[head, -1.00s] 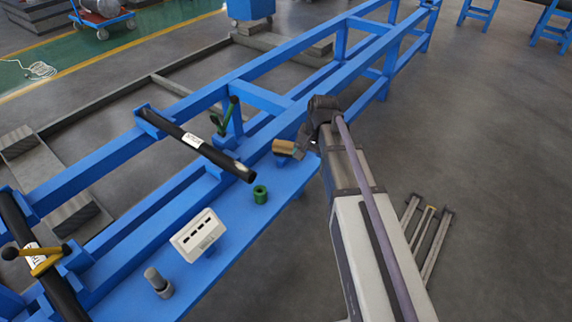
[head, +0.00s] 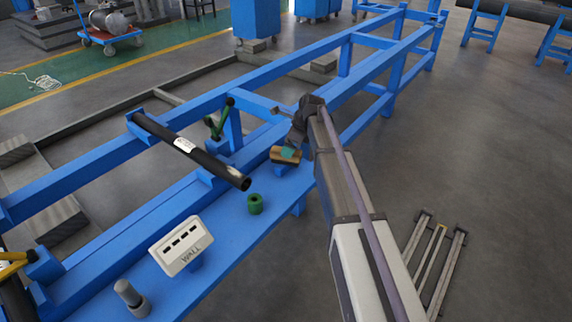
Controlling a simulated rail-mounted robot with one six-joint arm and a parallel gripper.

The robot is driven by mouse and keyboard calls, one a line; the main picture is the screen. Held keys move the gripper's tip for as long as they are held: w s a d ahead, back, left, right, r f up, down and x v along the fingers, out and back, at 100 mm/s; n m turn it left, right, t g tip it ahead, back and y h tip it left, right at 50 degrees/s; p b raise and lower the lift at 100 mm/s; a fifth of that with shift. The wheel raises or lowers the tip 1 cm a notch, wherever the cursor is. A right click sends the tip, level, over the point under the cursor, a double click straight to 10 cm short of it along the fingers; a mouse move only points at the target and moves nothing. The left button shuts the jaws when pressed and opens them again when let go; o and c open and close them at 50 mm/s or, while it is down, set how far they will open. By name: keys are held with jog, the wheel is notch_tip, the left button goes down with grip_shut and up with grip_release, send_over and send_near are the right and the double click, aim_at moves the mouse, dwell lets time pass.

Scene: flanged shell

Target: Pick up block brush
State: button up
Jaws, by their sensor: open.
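The block brush appears to be the small tan and brown block (head: 283,158) with a teal patch on top, on the blue shelf of the frame. My gripper (head: 288,128) is dark and open, just above and behind the block in the picture. Its fingers are small and partly hidden by my own wrist, so I cannot tell whether one touches the block. Nothing shows between the jaws.
A black tube (head: 200,153) lies across the blue frame (head: 75,170) to the left. A green ring (head: 255,204), a white labelled box (head: 181,246) and a grey cylindrical part (head: 131,298) stand on the shelf. Metal bars (head: 433,262) lie on the floor at right.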

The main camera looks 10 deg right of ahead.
jog(key=b+x, duration=0.4)
jog(key=x, duration=0.1)
jog(key=shift+a+f+b, duration=0.15)
jog(key=shift+b, duration=0.25)
jog(key=shift+r, duration=0.25)
jog(key=shift+f, duration=0.2)
jog(key=c, duration=1.2)
jog(key=shift+o, duration=0.2)
notch_tip(320, 180, up, 11)
jog(key=p, duration=1)
jog(key=shift+f+p, duration=0.1)
jog(key=shift+p, duration=0.3)
jog(key=shift+f, duration=0.2)
